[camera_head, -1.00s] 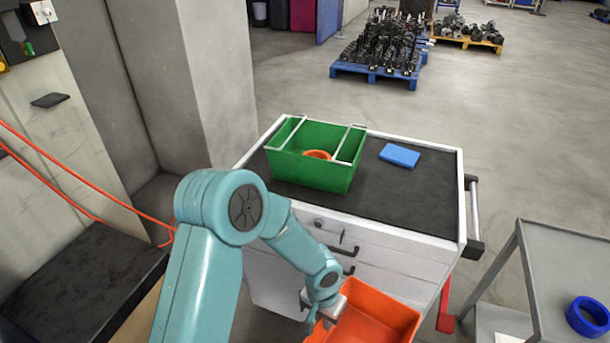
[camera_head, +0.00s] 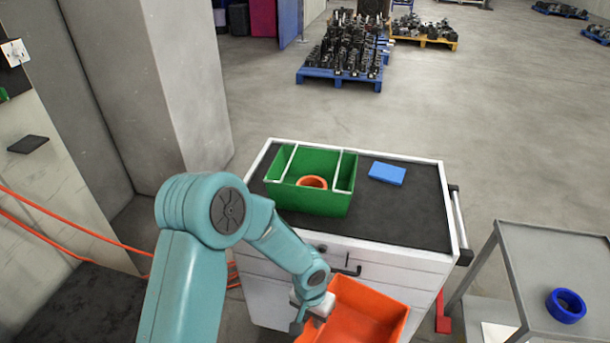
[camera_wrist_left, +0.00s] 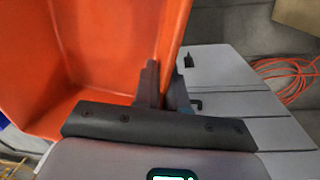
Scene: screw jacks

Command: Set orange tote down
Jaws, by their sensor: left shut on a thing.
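The orange tote (camera_head: 362,318) is at the bottom of the head view, in front of the white cabinet's drawers. It is open-topped and looks empty; its lower part is cut off by the frame. My left gripper (camera_head: 318,308) is shut on the tote's left wall. In the left wrist view the tote (camera_wrist_left: 110,45) fills the upper left, with its wall between the fingers of my left gripper (camera_wrist_left: 165,88). My right gripper does not show.
The cabinet top (camera_head: 405,215) carries a green tote (camera_head: 310,200) with an orange ring (camera_head: 312,183) in it and a blue box (camera_head: 387,173). Bare top lies right of the green tote. A grey table (camera_head: 555,260) with a blue ring (camera_head: 566,305) stands at right.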

